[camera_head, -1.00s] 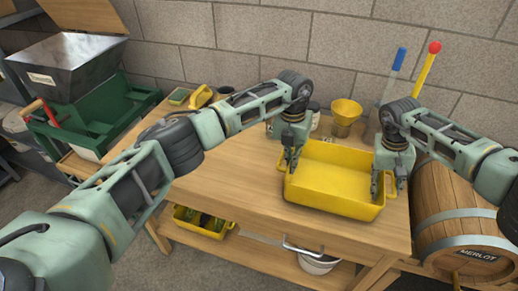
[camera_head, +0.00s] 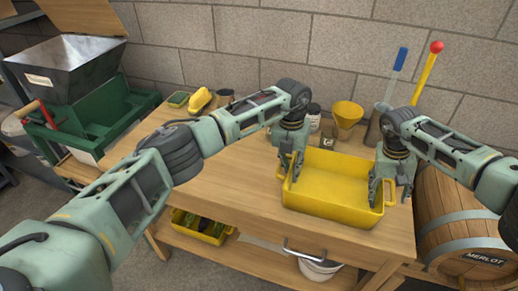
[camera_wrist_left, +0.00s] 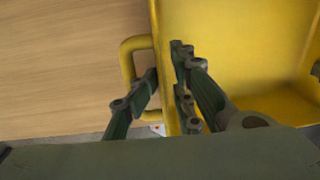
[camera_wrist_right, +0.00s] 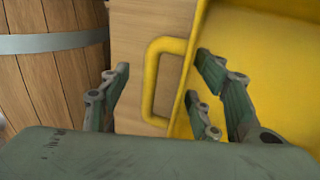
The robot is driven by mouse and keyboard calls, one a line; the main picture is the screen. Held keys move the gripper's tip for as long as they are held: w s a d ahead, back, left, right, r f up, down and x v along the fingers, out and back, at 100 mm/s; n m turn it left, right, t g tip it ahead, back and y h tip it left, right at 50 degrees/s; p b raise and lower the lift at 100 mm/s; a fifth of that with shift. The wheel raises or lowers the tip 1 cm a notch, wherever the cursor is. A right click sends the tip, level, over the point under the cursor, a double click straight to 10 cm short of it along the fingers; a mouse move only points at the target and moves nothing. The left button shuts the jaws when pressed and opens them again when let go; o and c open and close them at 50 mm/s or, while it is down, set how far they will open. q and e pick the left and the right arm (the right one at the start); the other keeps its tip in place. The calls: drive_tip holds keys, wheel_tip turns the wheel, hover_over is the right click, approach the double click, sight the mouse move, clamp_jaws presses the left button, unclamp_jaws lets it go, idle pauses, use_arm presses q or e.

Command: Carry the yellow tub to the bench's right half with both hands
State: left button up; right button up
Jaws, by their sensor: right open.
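The yellow tub (camera_head: 325,208) sits on the bench (camera_head: 230,190), right of its middle, with a loop handle at each end. My left gripper (camera_head: 291,168) is at the tub's left end. In the left wrist view its fingers (camera_wrist_left: 165,75) stand close on either side of the tub wall beside the left handle (camera_wrist_left: 126,62); firm contact cannot be told. My right gripper (camera_head: 390,188) is at the right end. In the right wrist view its open fingers (camera_wrist_right: 162,75) stand wide apart, one outside the right handle (camera_wrist_right: 150,82), the other inside the tub. The tub looks empty.
A yellow funnel (camera_head: 347,115), a dark jar (camera_head: 314,112) and a yellow item (camera_head: 200,100) stand along the bench's back. A barrel (camera_head: 450,215) stands close at the right. The bench's left half is mostly clear. A yellow bin (camera_head: 198,228) is on the lower shelf.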

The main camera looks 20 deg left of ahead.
drive_tip(key=shift+a, duration=0.15)
drive_tip(key=shift+w+r, duration=0.1)
drive_tip(key=shift+r, duration=0.15)
use_arm(q)
wheel_tip(320, 180, up, 12)
drive_tip(key=shift+a, duration=0.4)
use_arm(e)
drive_tip(key=v, duration=1.1)
drive_tip(key=shift+r, duration=0.2)
drive_tip(key=shift+a, duration=0.1)
